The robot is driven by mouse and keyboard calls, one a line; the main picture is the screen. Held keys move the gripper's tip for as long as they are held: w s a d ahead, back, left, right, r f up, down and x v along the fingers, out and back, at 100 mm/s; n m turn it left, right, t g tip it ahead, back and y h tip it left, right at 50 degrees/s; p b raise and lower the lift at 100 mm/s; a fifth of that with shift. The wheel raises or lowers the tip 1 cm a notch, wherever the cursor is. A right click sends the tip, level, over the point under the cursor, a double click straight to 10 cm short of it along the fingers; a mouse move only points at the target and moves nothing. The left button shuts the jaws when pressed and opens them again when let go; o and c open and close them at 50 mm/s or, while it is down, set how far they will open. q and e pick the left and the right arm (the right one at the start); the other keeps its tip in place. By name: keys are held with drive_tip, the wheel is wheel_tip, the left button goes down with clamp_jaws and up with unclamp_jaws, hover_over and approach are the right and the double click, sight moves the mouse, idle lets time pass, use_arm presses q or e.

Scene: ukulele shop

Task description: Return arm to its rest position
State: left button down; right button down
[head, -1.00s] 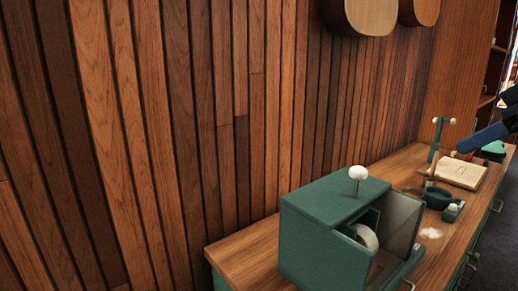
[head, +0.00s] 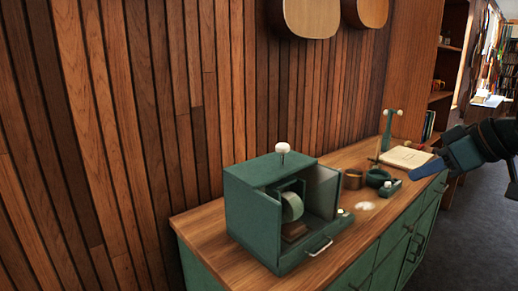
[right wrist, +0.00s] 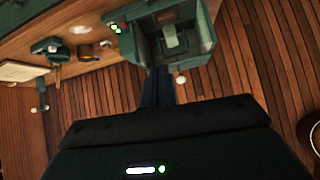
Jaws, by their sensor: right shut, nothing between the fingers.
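My right gripper (head: 428,169) comes in from the right edge of the head view on a dark arm. Its blue fingers are shut and empty, in front of the right part of the wooden counter (head: 205,218). In the right wrist view the shut fingers (right wrist: 158,88) point at the green box, which shows beyond them. My left gripper is not in view.
An open-fronted green box (head: 245,215) with a white knob and a roll inside stands on the counter. Behind it are a brown ring (head: 353,179), a green holder (head: 377,178), a pale block (head: 406,157) and a green stand (head: 390,125). Floor at right is clear.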

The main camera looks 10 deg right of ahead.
drive_tip(key=w+a+f+m, duration=0.15)
drive_tip(key=w+f, duration=0.35)
drive_tip(key=f, duration=0.7)
drive_tip(key=s+a+f, duration=0.1)
drive_tip(key=a+f, duration=0.2)
drive_tip(key=f, duration=0.6)
drive_tip(key=s+a+f, duration=0.1)
drive_tip(key=a+f, duration=0.2)
drive_tip(key=f, duration=0.6)
drive_tip(key=s+a+f, duration=0.5)
drive_tip(key=a+f, duration=0.2)
drive_tip(key=f, duration=0.3)
drive_tip(key=s+a+f+t, duration=0.2)
drive_tip(key=s+a+f, duration=0.2)
drive_tip(key=s+a, duration=0.7)
drive_tip(key=shift+a+h, duration=0.3)
drive_tip(key=shift+a, duration=0.55)
drive_tip(key=shift+f, duration=0.15)
